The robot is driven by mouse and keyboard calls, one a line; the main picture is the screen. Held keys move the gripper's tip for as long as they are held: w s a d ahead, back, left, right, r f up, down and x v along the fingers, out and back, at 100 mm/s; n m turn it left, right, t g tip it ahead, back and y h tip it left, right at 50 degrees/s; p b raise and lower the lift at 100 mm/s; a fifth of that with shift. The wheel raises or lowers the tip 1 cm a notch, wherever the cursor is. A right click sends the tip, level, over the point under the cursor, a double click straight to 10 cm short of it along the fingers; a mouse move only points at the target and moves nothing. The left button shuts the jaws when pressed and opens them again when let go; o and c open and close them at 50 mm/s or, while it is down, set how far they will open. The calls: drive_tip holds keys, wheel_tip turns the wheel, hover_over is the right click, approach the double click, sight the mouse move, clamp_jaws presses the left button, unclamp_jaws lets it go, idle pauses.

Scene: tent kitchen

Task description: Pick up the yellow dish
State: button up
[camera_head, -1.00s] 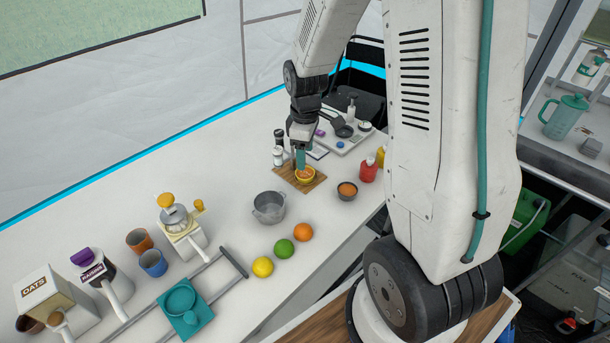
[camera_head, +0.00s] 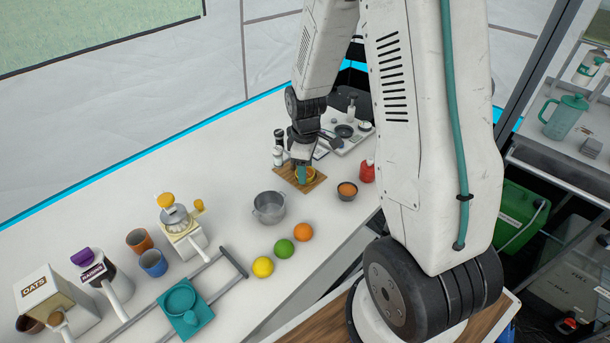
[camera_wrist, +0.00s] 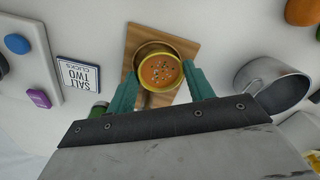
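The yellow dish (camera_wrist: 158,91) is small and round, with orange contents dotted with dark specks. It is on a wooden board (camera_wrist: 184,46) in the wrist view; the head view shows the same board (camera_head: 317,184) near the counter's back right. My gripper (camera_wrist: 161,80) has two teal fingers, one on each side of the dish, with the dish between their tips. The fingers look spread, with no clear contact on the rim. In the head view my gripper (camera_head: 302,168) is low over the board and hides part of the dish.
A grey metal pot (camera_head: 269,207) stands left of the board. Dark and white shakers (camera_head: 278,150) stand close behind. Fruit (camera_head: 284,248) lies in front.

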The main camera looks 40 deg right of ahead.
drive_tip(key=shift+c, duration=1.2)
wheel_tip(320, 180, up, 9)
